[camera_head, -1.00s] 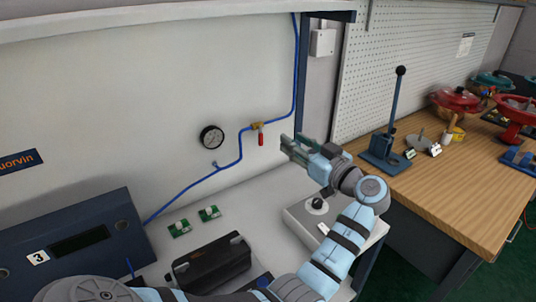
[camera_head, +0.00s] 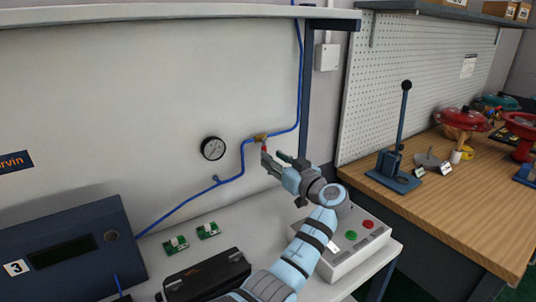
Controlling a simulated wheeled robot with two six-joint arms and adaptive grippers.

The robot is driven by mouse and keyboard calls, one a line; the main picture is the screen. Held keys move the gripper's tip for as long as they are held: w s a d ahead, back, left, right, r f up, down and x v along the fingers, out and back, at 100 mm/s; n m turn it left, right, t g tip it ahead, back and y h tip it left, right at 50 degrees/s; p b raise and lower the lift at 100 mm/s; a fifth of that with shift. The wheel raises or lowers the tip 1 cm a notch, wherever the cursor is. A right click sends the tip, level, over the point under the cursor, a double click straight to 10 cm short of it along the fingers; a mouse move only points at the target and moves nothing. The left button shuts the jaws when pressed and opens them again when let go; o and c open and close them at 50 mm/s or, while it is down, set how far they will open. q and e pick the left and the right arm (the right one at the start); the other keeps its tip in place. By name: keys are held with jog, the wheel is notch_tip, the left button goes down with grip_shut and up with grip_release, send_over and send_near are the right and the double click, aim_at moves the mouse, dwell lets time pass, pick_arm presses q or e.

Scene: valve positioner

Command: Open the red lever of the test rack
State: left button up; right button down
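The red lever (camera_head: 264,149) hangs down from a brass valve (camera_head: 261,137) on the blue tube along the white back panel. Only its upper part shows; the lower part is hidden by my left gripper. My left gripper (camera_head: 271,157) is just below and in front of the lever, with its fingertips close to it. Its two fingers look spread apart. I cannot tell whether they touch the lever. My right gripper is not in view.
A round gauge (camera_head: 213,148) is left of the valve. A control box (camera_head: 346,250) with red and green buttons stands below my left arm. A dark blue unit (camera_head: 70,245) is at left. A lever press (camera_head: 395,165) stands on the wooden bench (camera_head: 460,215).

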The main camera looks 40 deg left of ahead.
pick_arm(q)
jog(key=shift+x, duration=1.75)
grip_shut()
jog(key=shift+s, duration=0.1)
jog(key=shift+s+a+r+m+p, duration=0.15)
jog(key=shift+s+r+m+p, duration=0.4)
jog(key=shift+m+p, duration=2)
jog(key=shift+s+a+r+m+p, duration=0.15)
jog(key=shift+s+r+m+p, duration=0.4)
jog(key=shift+m+p, duration=1.95)
jog(key=shift+s+a+r+m+p, duration=0.15)
jog(key=shift+s+r+m+p, duration=0.65)
jog(key=shift+m, duration=3.15)
jog(key=shift+w+f+p, duration=0.2)
jog(key=shift+w+p, duration=0.1)
jog(key=shift+w, duration=0.05)
